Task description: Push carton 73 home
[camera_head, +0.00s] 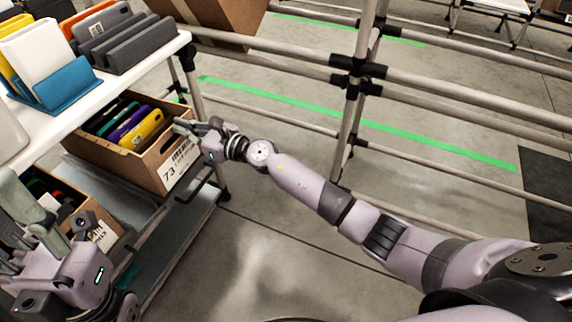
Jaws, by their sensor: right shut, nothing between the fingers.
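Carton 73 (150,171) is an open brown cardboard box with a white label reading 73 on its front. It sits tilted on the lower shelf at the left and holds several coloured cases. My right gripper (181,126) is shut and empty, at the upper right part of the carton's front; I cannot tell whether it touches. My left gripper (35,210) is at the lower left, in front of a neighbouring carton; its fingers are partly cut off and their opening is unclear.
The neighbouring carton (103,232) stands left of carton 73. A white upper shelf (150,62) above carries coloured cases and a blue holder. A shelf post (192,85) stands close to my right gripper. Tubular rails (440,85) cross behind my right arm. The floor in front is clear.

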